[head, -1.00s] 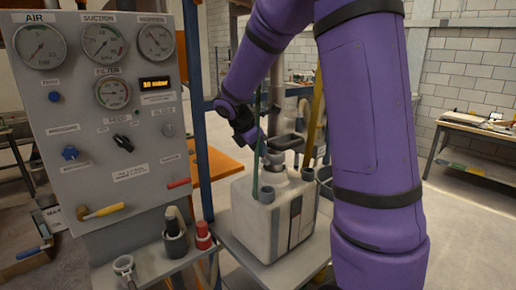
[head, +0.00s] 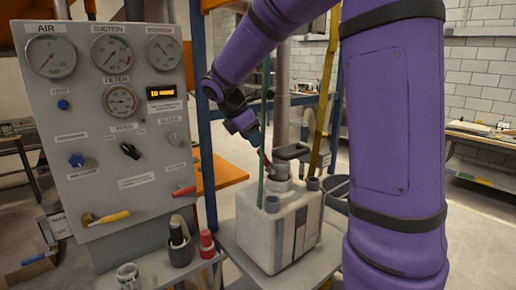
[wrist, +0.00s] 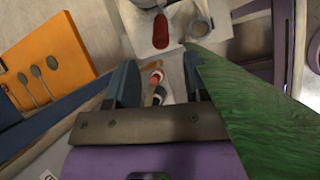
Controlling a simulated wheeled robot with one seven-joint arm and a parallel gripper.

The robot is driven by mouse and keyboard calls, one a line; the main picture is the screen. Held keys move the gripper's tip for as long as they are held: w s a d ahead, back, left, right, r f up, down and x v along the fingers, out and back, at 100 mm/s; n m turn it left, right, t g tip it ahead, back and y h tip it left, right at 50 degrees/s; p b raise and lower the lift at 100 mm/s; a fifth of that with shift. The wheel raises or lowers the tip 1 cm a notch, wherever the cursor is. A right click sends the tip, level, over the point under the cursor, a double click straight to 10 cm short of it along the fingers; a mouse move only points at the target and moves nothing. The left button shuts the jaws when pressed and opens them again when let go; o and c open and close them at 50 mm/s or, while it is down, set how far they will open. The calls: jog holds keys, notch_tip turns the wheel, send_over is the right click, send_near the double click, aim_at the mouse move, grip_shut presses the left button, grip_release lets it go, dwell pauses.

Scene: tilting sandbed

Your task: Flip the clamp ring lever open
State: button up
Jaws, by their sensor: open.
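The clamp ring lever appears to be the red handle (wrist: 161,31) at the top of the wrist view, ahead of and between my fingertips. In the head view a small red piece (head: 268,154) shows just above the white vessel's top fitting and below my gripper (head: 250,134). The clamp ring itself is hard to make out. My gripper (wrist: 160,77) has its two blue-grey fingers spread with nothing held between them. The white vessel (head: 262,232) stands on a grey shelf.
A green upright (wrist: 245,105) passes very close on the right of the wrist view. The grey gauge panel (head: 105,120) stands at left. An orange bench (wrist: 42,85) with spoon-like tools is at left.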

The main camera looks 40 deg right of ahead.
jog(key=shift+v, duration=1.05)
